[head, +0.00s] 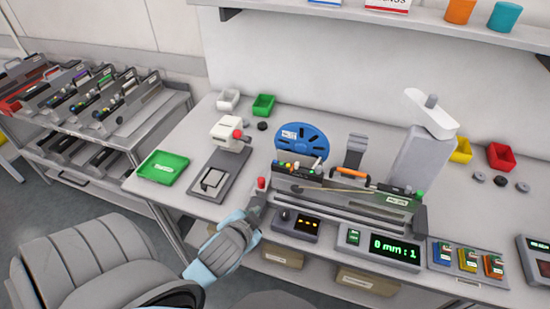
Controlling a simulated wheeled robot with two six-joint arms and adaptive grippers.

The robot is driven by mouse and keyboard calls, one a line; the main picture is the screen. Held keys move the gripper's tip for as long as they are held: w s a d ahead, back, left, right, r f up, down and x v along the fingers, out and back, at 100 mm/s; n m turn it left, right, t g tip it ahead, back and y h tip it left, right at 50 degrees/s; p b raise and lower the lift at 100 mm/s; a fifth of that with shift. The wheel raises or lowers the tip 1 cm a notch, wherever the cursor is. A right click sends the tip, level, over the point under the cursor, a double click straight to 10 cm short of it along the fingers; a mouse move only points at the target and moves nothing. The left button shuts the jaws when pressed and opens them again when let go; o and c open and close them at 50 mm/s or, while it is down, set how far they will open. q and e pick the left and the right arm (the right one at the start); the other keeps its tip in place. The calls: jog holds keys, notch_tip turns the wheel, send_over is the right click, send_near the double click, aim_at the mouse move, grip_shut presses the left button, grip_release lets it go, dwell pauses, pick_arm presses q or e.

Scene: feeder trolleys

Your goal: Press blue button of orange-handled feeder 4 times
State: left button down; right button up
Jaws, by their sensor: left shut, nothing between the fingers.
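The orange-handled feeder lies across a stand on the bench, with its orange handle (352,172) raised at its middle. A row of small coloured buttons (296,169) sits on its left top part. A blue reel (301,142) stands behind the feeder's left part. My left gripper (257,203) is shut and empty, just below the red knob at the stand's left end. It is left of and lower than the button row. My right gripper is not in view.
A display reading "0 mm: 1" (394,248) and a smaller display (307,226) stand in front of the feeder. A white device (229,133) and a green tray (163,167) are to the left. A tall grey block (424,160) stands behind right. Other feeders fill the left trolley (150,130).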

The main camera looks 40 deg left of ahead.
pick_arm(q)
jog(key=w+r+m+t, duration=0.5)
jog(key=w+r, duration=0.1)
jog(key=r, duration=0.5)
jog(key=w+r+m+t, duration=0.4)
jog(key=w+r+t, duration=0.15)
jog(key=r, duration=0.45)
jog(key=d+r+m+g+h, duration=0.1)
jog(key=d+r+m+h, duration=0.1)
jog(key=d+m+h, duration=0.5)
jog(key=w+d+r+m+g+h, duration=0.1)
jog(key=d+r+m+h, duration=0.3)
jog(key=m, duration=0.6)
jog(key=d+r+m+g+h, duration=0.1)
jog(key=d+m+h, duration=0.1)
jog(key=m+h, duration=0.55)
jog(key=w+a+f+m+g+y, duration=0.3)
jog(key=a+f+m+g+y, duration=0.3)
jog(key=f+m, duration=0.3)
jog(key=a+f+g+y, duration=0.1)
jog(key=a+f+y, duration=0.1)
jog(key=a+y, duration=0.5)
jog(key=a, duration=0.4)
jog(key=shift+w+a, duration=0.2)
jog(key=shift+a, duration=0.2)
